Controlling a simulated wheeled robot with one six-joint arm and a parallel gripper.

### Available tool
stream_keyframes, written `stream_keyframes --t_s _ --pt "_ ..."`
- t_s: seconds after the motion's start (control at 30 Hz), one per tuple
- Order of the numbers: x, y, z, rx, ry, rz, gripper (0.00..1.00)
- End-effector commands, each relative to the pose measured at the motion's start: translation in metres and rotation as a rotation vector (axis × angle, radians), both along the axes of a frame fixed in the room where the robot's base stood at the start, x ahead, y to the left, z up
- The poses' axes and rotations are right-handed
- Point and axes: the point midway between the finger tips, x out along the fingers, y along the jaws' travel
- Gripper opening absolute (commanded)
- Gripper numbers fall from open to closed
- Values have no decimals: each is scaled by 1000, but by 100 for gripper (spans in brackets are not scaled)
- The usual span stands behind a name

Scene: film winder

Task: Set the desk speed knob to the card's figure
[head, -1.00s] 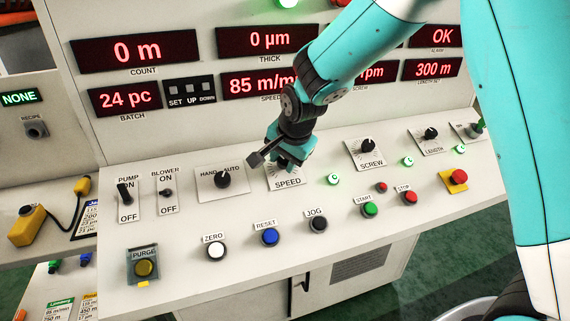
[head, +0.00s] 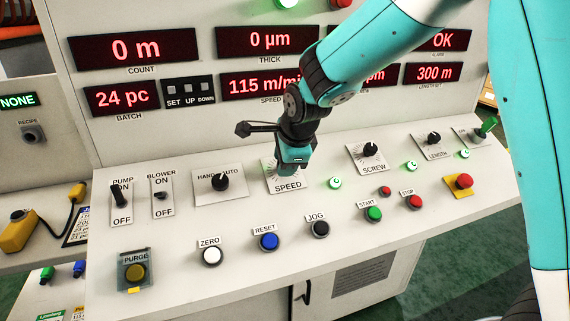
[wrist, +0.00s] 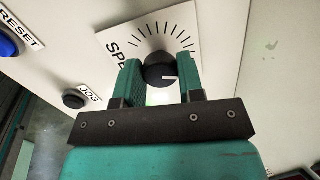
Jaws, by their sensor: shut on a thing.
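The black speed knob (wrist: 158,66) sits on its white SPEED plate (wrist: 122,30) between my gripper's fingers in the wrist view. Its white pointer line points right. My gripper (wrist: 160,78) is shut on the knob. In the head view my gripper (head: 290,172) hides the knob above the SPEED label (head: 288,186). The speed display (head: 256,87) reads 115 m/min, its right end covered by my arm. A printed card (head: 79,226) lies partly visible at the left, its figures not legible now.
A hand/auto knob (head: 221,182) is left of the speed plate, and a screw knob (head: 371,150) is right. Zero (head: 212,256), reset (head: 268,242) and jog (head: 320,229) buttons lie in front. A red stop mushroom (head: 464,181) is far right.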

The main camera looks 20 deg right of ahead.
Motion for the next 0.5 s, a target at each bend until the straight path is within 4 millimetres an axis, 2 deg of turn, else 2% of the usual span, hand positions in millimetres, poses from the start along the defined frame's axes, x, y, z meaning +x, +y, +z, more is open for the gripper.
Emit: stream_keyframes --t_s 0.5 --pt "0 -1 1 23 -1 -54 12"
